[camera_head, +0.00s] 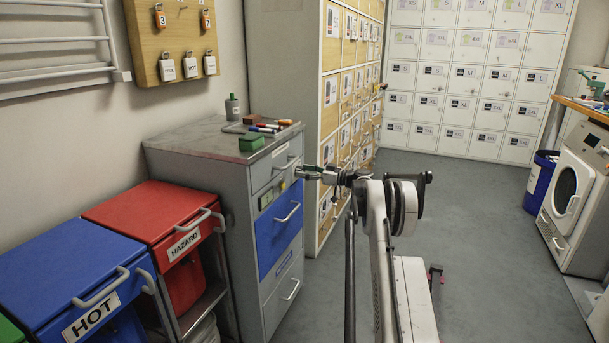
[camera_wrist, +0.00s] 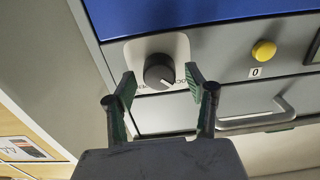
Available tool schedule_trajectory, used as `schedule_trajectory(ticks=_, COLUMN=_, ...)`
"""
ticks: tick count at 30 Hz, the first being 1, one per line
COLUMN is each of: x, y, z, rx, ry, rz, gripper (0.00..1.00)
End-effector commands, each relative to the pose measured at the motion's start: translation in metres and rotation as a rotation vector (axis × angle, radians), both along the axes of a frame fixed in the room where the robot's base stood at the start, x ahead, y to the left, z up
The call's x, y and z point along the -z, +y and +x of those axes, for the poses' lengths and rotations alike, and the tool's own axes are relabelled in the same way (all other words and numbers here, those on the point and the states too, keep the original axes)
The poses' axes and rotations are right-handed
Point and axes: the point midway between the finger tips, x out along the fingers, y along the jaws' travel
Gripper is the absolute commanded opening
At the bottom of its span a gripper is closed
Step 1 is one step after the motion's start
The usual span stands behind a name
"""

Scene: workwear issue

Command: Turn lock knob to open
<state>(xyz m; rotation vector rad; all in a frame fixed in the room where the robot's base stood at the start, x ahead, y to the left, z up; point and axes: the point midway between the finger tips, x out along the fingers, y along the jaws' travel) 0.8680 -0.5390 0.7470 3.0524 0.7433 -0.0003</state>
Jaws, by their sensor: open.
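The lock knob (camera_wrist: 157,70) is a round black dial on a pale plate, set in the grey strip beside the blue drawer front in the wrist view. A pale mark on it points to the lower right; the small lettering around it is partly covered and not legible. My gripper (camera_wrist: 160,82) is open, with one finger on either side of the knob in the picture. I cannot tell whether either finger touches it. In the head view my gripper (camera_head: 303,171) is at the front of the grey cabinet (camera_head: 195,155), and the knob cannot be made out there.
A yellow button (camera_wrist: 263,51) marked 0 and a drawer handle (camera_wrist: 252,120) are near the knob. The blue drawer (camera_head: 280,225) shows on the cabinet front. Pens and a green block (camera_head: 251,142) lie on top. Red (camera_head: 150,212) and blue bins (camera_head: 65,265) stand left.

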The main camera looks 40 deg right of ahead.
Motion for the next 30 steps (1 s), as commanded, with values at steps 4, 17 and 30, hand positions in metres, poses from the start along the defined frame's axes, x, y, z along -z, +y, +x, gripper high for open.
schedule_trajectory(ticks=4, x=-0.0003, y=0.0006, z=0.0017, rx=0.0, ry=0.0, rz=0.0, gripper=0.5)
schedule_trajectory(ticks=17, x=-0.0002, y=0.0006, z=0.0014, rx=0.0, ry=0.0, rz=0.0, gripper=0.14)
schedule_trajectory(ticks=30, x=-0.0006, y=0.0004, z=0.0014, rx=0.0, ry=0.031, rz=0.059, gripper=0.05)
